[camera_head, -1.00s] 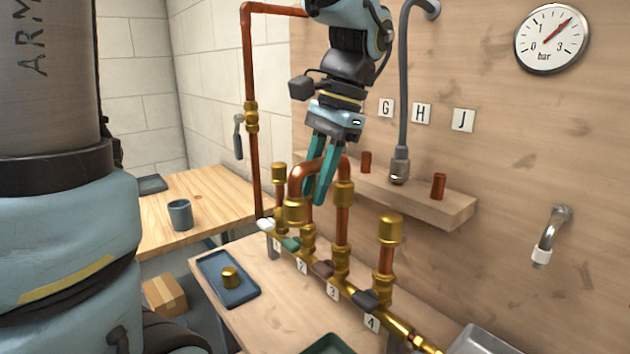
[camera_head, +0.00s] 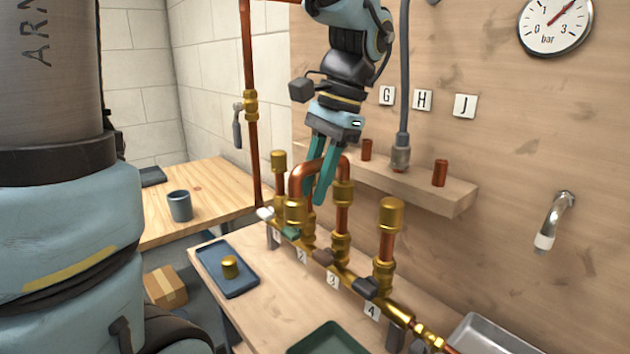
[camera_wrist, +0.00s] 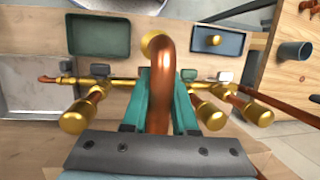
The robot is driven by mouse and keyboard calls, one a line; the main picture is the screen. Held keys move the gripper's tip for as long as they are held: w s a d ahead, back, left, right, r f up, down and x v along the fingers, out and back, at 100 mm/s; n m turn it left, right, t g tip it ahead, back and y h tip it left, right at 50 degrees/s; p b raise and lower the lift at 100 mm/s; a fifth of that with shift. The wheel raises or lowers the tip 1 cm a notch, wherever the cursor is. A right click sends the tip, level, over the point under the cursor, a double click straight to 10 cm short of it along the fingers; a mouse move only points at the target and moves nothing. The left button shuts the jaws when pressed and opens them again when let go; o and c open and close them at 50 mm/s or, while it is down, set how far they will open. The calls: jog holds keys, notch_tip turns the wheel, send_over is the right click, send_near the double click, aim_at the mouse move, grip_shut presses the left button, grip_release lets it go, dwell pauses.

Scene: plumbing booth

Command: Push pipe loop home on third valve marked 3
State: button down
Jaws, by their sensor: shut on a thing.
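The pipe loop (camera_head: 319,162) is a copper U with a brass fitting at each end. My gripper (camera_head: 320,195) points down with its teal fingers shut on it; the wrist view shows the loop (camera_wrist: 160,105) between the fingers (camera_wrist: 160,100). One leg, with a brass collar (camera_head: 343,193), stands in line above the third valve (camera_head: 340,245), marked 3 (camera_head: 333,281). A short copper length shows between collar and valve; I cannot tell how deep it sits. The other end (camera_head: 295,210) hangs in front of the manifold, apart from it.
Capped risers stand close by: valve 4 (camera_head: 390,215) to the right and valve 1 (camera_head: 279,163) to the left. A wooden shelf (camera_head: 440,203) with copper stubs is behind. A blue tray (camera_head: 232,285) and green tray (camera_head: 325,340) lie in front.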

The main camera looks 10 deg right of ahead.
jog(key=shift+f, duration=0.1)
jog(key=c, duration=0.6)
grip_release()
jog(key=v, duration=1)
jog(key=shift+d+r+b, duration=0.1)
jog(key=shift+r+b, duration=0.2)
jog(key=shift+r, duration=0.1)
notch_tip(320, 180, up, 6)
jog(key=p, duration=0.6)
